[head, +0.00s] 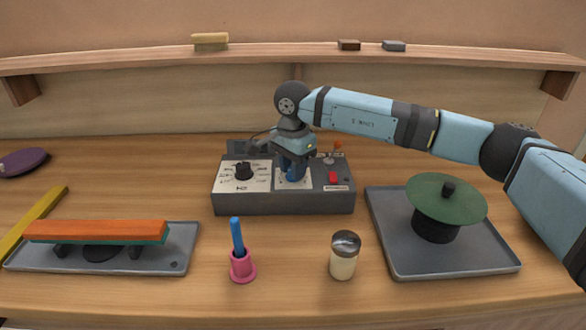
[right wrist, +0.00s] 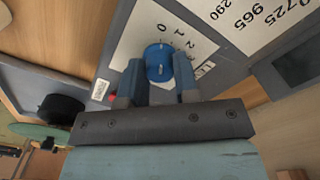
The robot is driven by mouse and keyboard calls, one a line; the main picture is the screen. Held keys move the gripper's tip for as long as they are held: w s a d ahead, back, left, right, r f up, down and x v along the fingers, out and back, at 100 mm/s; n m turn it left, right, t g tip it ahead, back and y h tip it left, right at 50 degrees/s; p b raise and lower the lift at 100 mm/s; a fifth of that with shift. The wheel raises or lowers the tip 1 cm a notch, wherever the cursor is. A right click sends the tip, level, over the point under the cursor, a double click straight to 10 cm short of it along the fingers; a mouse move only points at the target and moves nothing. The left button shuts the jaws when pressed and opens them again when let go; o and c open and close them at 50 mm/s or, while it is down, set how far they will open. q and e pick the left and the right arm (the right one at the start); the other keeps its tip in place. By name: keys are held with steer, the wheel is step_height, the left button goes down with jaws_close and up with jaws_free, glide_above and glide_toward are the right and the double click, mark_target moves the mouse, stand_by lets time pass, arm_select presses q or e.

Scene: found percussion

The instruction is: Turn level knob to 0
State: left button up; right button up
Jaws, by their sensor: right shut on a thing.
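The control box (head: 285,200) stands on the table, with a black knob (head: 243,171) on its left panel and a blue level knob (head: 291,174) on its middle panel. My right gripper (head: 293,160) reaches down over the blue knob. In the right wrist view the blue knob (right wrist: 158,62) sits between the two fingers of my right gripper (right wrist: 157,82), which is shut on it. Printed digits, among them 0, 1 and 2, show beside the knob on the white plate. Which digit the knob points to is hard to tell. My left gripper is not in view.
Right of the box, a grey tray (head: 397,258) holds a black drum-like base with a green disc (head: 446,198). In front stand a shaker (head: 344,256) and a pink holder (head: 242,267). An orange bar (head: 95,231) lies on the left tray. A red switch (head: 333,177) sits right of the knob.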

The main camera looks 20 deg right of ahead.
steer(key=shift+r+n, duration=0.1)
steer(key=shift+n, duration=0.3)
steer(key=o, duration=0.9)
step_height(320, 180, up, 14)
steer(key=shift+f+p, duration=0.1)
steer(key=shift+p, duration=0.4)
steer(key=shift+f, duration=0.1)
